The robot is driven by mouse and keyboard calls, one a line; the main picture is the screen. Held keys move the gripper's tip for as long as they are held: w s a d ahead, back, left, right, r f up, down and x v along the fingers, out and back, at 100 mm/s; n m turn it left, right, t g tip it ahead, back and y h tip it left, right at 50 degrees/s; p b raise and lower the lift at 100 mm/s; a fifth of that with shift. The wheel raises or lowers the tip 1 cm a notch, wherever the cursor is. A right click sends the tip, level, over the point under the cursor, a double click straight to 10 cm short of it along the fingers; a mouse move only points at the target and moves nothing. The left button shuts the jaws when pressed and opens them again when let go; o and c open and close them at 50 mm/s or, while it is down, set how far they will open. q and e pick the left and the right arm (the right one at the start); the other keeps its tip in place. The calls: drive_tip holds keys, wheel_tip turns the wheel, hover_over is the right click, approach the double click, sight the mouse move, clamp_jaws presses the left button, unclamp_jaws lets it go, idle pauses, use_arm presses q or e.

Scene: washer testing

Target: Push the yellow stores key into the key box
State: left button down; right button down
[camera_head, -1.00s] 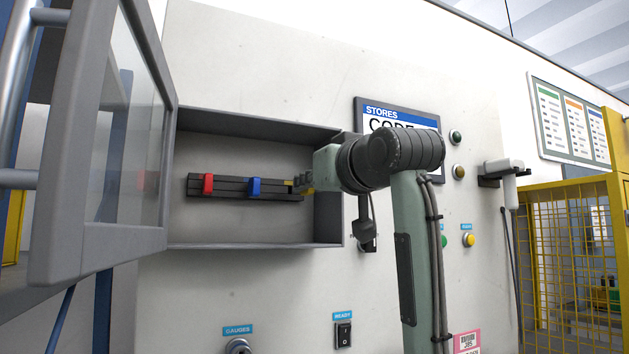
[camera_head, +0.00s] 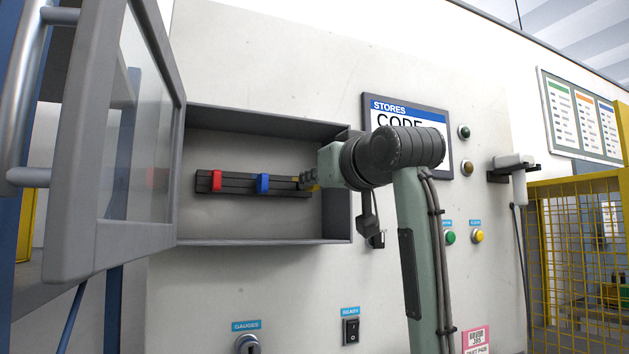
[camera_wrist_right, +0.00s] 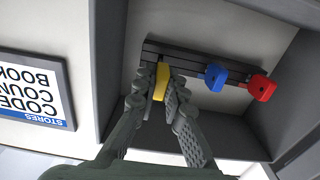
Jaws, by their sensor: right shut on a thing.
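The yellow key (camera_wrist_right: 162,80) sits between the fingertips of my right gripper (camera_wrist_right: 166,88), which is shut on it, in the right wrist view. The key is at one end of the dark slotted rail (camera_head: 240,190) inside the open key box (camera_head: 265,118). In the head view only a sliver of yellow shows beside the fingers of my right gripper (camera_head: 308,181). Whether the key is fully seated in the rail cannot be told. A red key (camera_head: 216,181) and a blue key (camera_head: 263,184) stand in the rail to the left. My left gripper is not in view.
The box's framed glass door (camera_head: 75,150) stands open at the left. A stores code sign (camera_head: 408,105) hangs right of the box, partly behind my right arm. A padlock (camera_head: 377,238) hangs at the box's right side. Ready switch (camera_head: 351,330) and gauges keyswitch (camera_head: 247,344) are below.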

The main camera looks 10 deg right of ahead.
drive_tip(key=shift+w+a, duration=0.1)
drive_tip(key=shift+w, duration=0.5)
idle(0.6)
drive_tip(key=shift+w, duration=0.1)
drive_tip(key=shift+w, duration=0.25)
drive_tip(key=shift+a, duration=0.1)
idle(0.5)
drive_tip(key=shift+w, duration=0.3)
drive_tip(key=shift+w, duration=0.15)
idle(0.4)
drive_tip(key=shift+w+a, duration=0.15)
drive_tip(key=shift+w, duration=0.15)
drive_tip(key=shift+w, duration=0.1)
